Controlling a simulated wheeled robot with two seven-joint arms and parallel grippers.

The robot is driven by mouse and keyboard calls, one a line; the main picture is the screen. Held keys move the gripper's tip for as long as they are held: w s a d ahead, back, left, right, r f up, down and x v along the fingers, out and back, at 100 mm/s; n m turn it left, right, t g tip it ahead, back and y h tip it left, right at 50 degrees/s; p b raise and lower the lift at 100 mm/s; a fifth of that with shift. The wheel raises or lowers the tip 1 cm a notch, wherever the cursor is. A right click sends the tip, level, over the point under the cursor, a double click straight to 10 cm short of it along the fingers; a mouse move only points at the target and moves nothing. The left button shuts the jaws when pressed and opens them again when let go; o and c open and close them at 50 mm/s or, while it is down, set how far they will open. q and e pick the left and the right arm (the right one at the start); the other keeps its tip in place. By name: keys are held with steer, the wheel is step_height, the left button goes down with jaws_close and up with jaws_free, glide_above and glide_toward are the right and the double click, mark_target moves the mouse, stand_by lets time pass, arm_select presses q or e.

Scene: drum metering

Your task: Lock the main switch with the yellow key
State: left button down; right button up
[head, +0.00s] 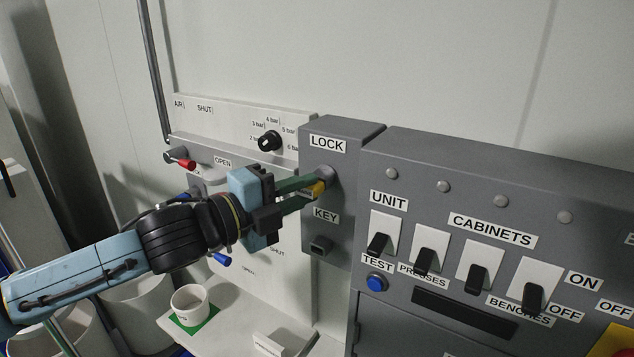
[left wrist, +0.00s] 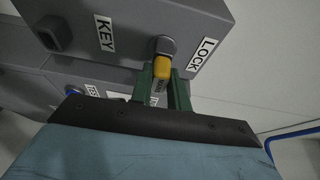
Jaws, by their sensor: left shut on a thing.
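The yellow key (head: 318,189) is at the round lock (head: 327,174) on the grey box marked LOCK and KEY. My left gripper (head: 316,187) is shut on the key's yellow head, its green fingers on either side. In the left wrist view the key (left wrist: 162,68) points into the lock barrel (left wrist: 162,46) and appears to be in it; how deep I cannot tell. The main switch is not clearly identifiable in these views. My right gripper is not in view.
A dark square key holder (head: 320,244) sits below the lock. The switch panel (head: 450,190) with several black levers stands to the right. A red-handled valve (head: 181,160) and a pressure knob (head: 269,141) are to the left. A white cup (head: 190,304) stands on a green mat below.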

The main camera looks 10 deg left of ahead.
arm_select(q)
steer(key=shift+r+m+g+y+p, duration=0.15)
steer(key=shift+m+g+y+p, duration=0.4)
steer(key=shift+m+p, duration=1)
steer(key=shift+m+y+b, duration=0.25)
steer(key=shift+m+b, duration=0.2)
steer(key=shift+r+m+y, duration=0.1)
steer(key=shift+m+y, duration=0.7)
steer(key=shift+m, duration=1)
steer(key=shift+d, duration=0.1)
